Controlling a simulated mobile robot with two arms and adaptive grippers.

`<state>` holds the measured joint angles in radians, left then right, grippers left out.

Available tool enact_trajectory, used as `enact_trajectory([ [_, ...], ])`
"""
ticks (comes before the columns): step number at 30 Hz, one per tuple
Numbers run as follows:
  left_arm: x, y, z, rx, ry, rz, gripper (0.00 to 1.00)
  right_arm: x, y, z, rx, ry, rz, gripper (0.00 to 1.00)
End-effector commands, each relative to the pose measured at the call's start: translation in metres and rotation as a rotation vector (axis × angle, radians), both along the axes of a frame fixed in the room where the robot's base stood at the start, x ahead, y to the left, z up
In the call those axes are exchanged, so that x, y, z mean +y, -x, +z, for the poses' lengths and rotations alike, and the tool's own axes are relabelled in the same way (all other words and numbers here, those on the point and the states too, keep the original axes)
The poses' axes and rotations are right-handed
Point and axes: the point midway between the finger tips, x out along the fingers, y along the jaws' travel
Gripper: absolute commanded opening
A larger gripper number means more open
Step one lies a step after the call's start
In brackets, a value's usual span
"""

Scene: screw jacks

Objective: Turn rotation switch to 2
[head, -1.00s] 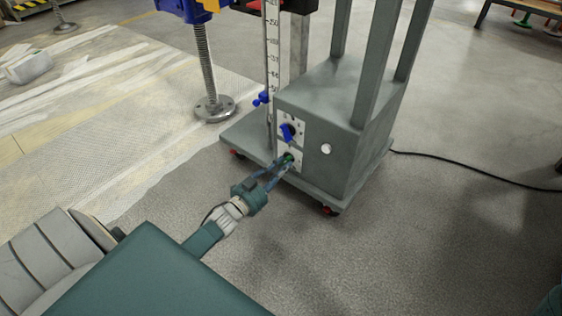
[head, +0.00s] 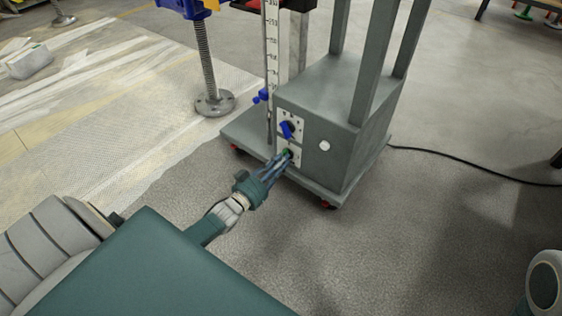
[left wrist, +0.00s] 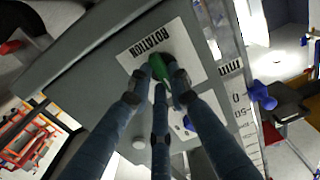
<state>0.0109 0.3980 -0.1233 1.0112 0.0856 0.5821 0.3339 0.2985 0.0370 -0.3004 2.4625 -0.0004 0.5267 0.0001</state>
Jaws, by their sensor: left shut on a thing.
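The green rotation switch (head: 288,153) sits on the lower white panel of the grey machine. In the left wrist view the green knob (left wrist: 161,68) shows beside the upside-down "ROTATION" label (left wrist: 152,37). My left gripper (head: 284,160) is at this knob, and its dark blue fingers (left wrist: 160,90) are shut on it. The fingers hide part of the knob and panel, and I cannot read which number the switch points to. My right gripper is not in view.
A blue switch (head: 287,129) sits on the panel just above, and a round white button (head: 324,146) is to its right. A vertical scale (head: 272,60) stands at the machine's left. A black cable (head: 455,158) runs across the floor at right.

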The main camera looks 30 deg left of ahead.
Motion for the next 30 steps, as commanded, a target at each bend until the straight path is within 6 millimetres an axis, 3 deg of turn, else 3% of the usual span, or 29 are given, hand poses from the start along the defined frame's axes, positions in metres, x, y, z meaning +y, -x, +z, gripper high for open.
enact_trajectory([
  [12, 0.000, 0.001, -0.001, 0.003, 0.009, 0.000, 0.00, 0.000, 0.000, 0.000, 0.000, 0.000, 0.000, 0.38],
  [13, 0.000, 0.000, -0.001, 0.003, 0.009, 0.000, 0.22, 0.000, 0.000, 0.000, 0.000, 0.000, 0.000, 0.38],
  [15, 0.000, 0.000, -0.001, 0.003, 0.009, 0.000, 0.36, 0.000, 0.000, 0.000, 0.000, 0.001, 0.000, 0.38],
  [16, 0.000, 0.000, -0.001, 0.003, 0.008, 0.000, 0.38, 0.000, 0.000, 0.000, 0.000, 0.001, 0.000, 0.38],
  [25, 0.000, 0.002, -0.001, 0.002, 0.007, 0.000, 0.38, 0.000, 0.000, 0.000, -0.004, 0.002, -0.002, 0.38],
  [30, 0.001, 0.021, -0.002, 0.004, 0.006, -0.001, 0.38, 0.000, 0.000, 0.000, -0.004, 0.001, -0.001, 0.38],
])
